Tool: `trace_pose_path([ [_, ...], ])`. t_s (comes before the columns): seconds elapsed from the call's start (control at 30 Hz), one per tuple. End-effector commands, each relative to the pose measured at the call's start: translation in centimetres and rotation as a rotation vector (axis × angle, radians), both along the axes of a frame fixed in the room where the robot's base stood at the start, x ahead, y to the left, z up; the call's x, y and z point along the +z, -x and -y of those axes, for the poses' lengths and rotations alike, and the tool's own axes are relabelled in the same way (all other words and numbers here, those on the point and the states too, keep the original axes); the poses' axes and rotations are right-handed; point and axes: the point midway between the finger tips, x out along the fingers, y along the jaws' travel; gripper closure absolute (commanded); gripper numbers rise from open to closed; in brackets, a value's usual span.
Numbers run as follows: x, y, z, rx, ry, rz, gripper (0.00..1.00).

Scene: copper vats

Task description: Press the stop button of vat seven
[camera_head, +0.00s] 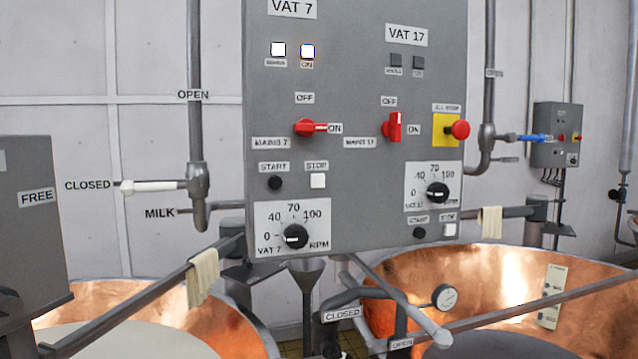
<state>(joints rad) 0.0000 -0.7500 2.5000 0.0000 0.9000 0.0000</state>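The grey control panel (352,85) stands upright in the middle of the head view. Its left half is labelled VAT 7 (293,8). The two vat 7 lamps (307,52) are lit white. The vat 7 rpm knob (294,236) is below the buttons. My gripper is not in view.
Vat 17's white stop button (450,230) is lower right, with a red all-stop knob (460,130) above it. A valve lever (150,187) is at left. Copper vats (235,325) stand below, crossed by rails (150,300). A gauge (446,297) and pipes jut below the panel.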

Motion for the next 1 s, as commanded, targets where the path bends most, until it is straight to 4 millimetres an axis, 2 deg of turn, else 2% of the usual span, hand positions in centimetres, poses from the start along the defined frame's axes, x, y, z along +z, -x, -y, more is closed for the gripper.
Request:
trace_pose_path([
  [0.07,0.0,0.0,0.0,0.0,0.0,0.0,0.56],
  [0.67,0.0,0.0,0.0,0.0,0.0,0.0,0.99],
  [1.0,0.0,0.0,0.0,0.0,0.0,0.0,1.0],
])
